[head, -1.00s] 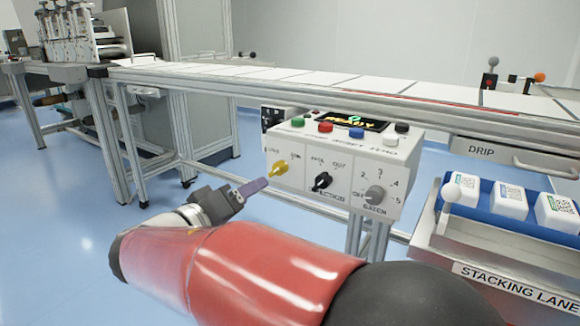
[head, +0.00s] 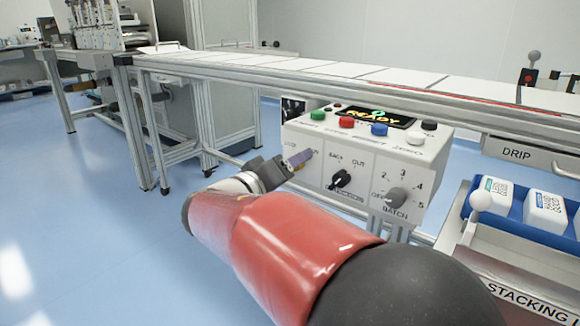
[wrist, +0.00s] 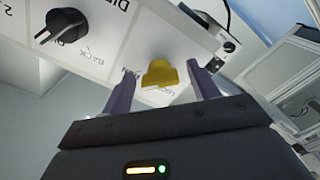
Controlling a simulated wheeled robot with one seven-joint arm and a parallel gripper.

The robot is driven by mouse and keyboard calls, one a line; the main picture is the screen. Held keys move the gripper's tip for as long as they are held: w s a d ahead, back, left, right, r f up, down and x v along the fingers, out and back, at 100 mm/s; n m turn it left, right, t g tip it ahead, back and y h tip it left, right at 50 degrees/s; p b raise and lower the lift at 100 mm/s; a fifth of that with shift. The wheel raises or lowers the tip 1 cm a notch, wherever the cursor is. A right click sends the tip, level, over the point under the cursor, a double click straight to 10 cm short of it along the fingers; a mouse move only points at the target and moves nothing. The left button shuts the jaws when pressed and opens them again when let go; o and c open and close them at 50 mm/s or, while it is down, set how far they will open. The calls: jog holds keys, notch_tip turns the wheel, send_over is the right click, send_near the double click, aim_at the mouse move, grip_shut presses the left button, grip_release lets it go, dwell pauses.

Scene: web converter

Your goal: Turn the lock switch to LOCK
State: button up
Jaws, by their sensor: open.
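The yellow lock switch (wrist: 160,74) sits on the front face of the white control box (head: 330,150). In the wrist view it lies between the two purple fingers of my gripper (wrist: 162,88), with a gap visible on both sides. My gripper (head: 300,160) is open at the left part of the panel in the head view, where it hides most of the yellow switch. The labels by the switch are partly covered or too blurred to read, so its setting cannot be told.
A black knob (head: 341,179) and a grey batch knob (head: 396,197) are to the right on the same face. Green (head: 318,115), red (head: 347,121) and blue (head: 379,129) buttons are on top. The conveyor (head: 330,75) runs behind; a blue tray (head: 510,222) is at right.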

jog(key=c, duration=1)
jog(key=shift+n, duration=0.3)
jog(key=n+p, duration=0.1)
jog(key=n, duration=0.2)
jog(key=shift+n, duration=0.3)
jog(key=n+p, duration=0.2)
jog(key=n, duration=0.2)
jog(key=shift+r, duration=0.1)
jog(key=n+p, duration=0.3)
jog(key=n, duration=0.2)
jog(key=shift+n, duration=0.4)
jog(key=shift+n+p, duration=1.65)
jog(key=shift+n, duration=0.25)
jog(key=shift+f, duration=0.2)
